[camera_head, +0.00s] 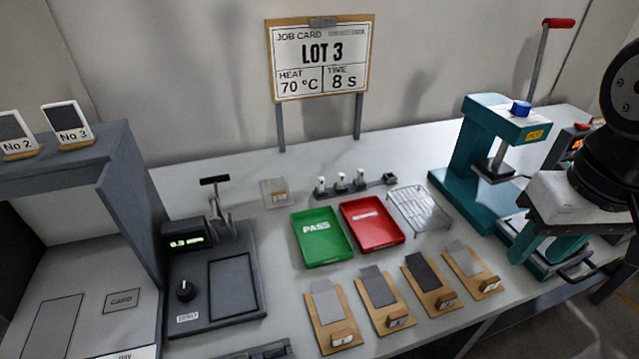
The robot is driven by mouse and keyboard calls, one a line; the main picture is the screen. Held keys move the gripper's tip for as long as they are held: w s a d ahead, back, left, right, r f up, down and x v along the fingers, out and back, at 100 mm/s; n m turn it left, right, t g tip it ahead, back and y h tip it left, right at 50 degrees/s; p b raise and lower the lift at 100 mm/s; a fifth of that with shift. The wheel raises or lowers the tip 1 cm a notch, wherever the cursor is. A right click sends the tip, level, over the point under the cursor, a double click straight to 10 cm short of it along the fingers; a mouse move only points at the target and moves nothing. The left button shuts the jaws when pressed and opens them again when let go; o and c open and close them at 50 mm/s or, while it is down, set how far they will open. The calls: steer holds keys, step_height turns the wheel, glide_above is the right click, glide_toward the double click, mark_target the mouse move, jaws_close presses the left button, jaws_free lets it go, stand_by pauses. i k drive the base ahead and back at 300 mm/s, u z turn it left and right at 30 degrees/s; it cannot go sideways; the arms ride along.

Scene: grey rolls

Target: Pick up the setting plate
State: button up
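No plate in view is marked as the setting plate. A small pale plate with a tan label (277,193) lies flat on the bench, left of the green tray, and may be it. My gripper (578,222) is at the right edge, in front of the teal press, far from that plate.
A gauge with a lit display (212,270) stands left of the green PASS tray (321,252) and red tray (372,223). A wire rack (419,209) is beside them. Several wooden boards with grey sheets (334,312) line the front. The teal press (465,150) stands right.

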mark_target(276, 187)
steer(key=k, duration=0.85)
steer(key=u, duration=0.65)
steer(key=i, duration=0.95)
steer(key=z, duration=0.1)
